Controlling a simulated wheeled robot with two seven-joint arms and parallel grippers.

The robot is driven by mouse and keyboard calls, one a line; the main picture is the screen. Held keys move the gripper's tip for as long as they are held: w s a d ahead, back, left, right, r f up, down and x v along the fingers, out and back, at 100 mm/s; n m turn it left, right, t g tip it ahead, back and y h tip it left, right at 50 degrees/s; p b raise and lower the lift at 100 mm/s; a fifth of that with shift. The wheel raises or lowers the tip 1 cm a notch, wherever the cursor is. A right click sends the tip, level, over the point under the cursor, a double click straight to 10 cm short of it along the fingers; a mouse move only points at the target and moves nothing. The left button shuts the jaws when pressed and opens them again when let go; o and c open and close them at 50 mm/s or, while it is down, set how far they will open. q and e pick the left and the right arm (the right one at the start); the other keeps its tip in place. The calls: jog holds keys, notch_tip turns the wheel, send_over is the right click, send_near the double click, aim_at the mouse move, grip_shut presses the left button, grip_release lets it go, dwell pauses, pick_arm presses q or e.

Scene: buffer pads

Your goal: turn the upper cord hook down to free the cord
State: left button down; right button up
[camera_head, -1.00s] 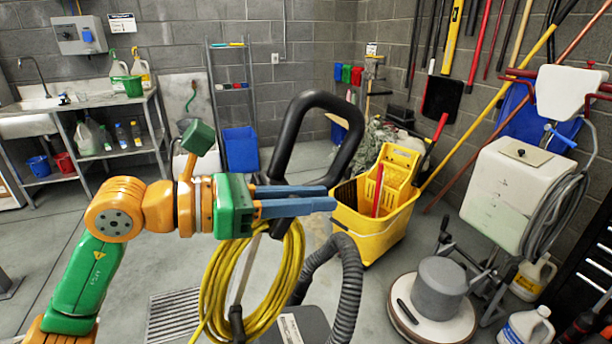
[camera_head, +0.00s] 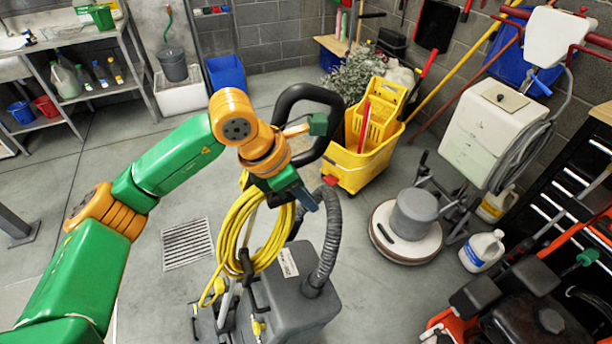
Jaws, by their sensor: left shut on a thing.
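The yellow cord (camera_head: 232,238) hangs in a coil on the grey floor machine (camera_head: 300,305), which has a black loop handle (camera_head: 277,110). My left gripper (camera_head: 309,200) points down to the right at the top of the coil, below the handle. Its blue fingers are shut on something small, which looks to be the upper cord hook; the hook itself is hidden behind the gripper. A dark lower hook (camera_head: 246,262) shows at the lower part of the coil. The cord still loops around both places. My right gripper is not in view.
A ribbed grey hose (camera_head: 328,245) rises just right of the gripper. A yellow mop bucket (camera_head: 368,165) stands behind, and a round floor polisher (camera_head: 410,222) to the right. A floor drain (camera_head: 187,243) lies in clear floor at left.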

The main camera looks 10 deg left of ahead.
pick_arm(q)
jog(key=a+f+g+y, duration=0.1)
jog(key=g+y, duration=0.1)
jog(key=y, duration=0.1)
jog(key=s+a+f+g+y, duration=0.1)
jog(key=f+g+y, duration=0.1)
jog(key=y, duration=0.1)
jog(key=s+a+f+g+y+p, duration=0.1)
jog(key=g+y, duration=0.1)
jog(key=y, duration=0.1)
jog(key=shift+f, duration=0.2)
dwell(0.3)
jog(key=shift+r+y, duration=0.15)
jog(key=shift+y, duration=0.15)
jog(key=c, duration=0.8)
grip_release()
